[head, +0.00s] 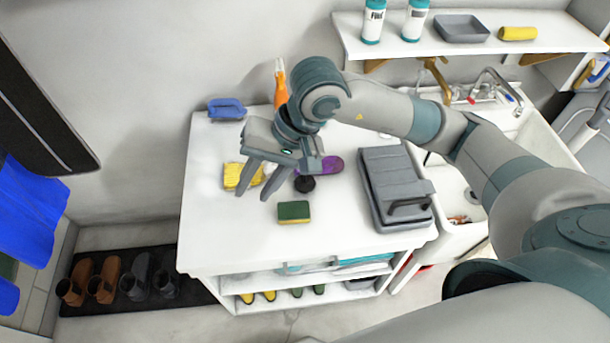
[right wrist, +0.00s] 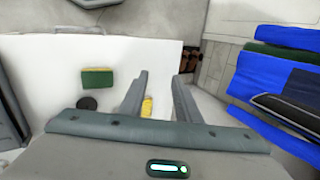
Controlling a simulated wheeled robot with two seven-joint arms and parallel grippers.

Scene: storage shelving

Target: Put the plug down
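The plug (head: 305,184) is a small black disc lying on the white counter (head: 225,245), just behind a green-and-yellow sponge (head: 294,212). In the right wrist view the plug (right wrist: 87,103) lies left of the fingers, apart from them. My right gripper (head: 256,195) is above the counter, left of the plug in the head view. Its two fingers are spread with nothing held between them; the right wrist view also shows the gap (right wrist: 163,80). My left gripper is not in view.
Around the gripper are a yellow sponge (head: 236,177), a purple item (head: 331,165), an orange spray bottle (head: 281,85) and a blue object (head: 227,109). A grey case (head: 385,170) stands right, before the sink (head: 460,180). The counter's front left is clear.

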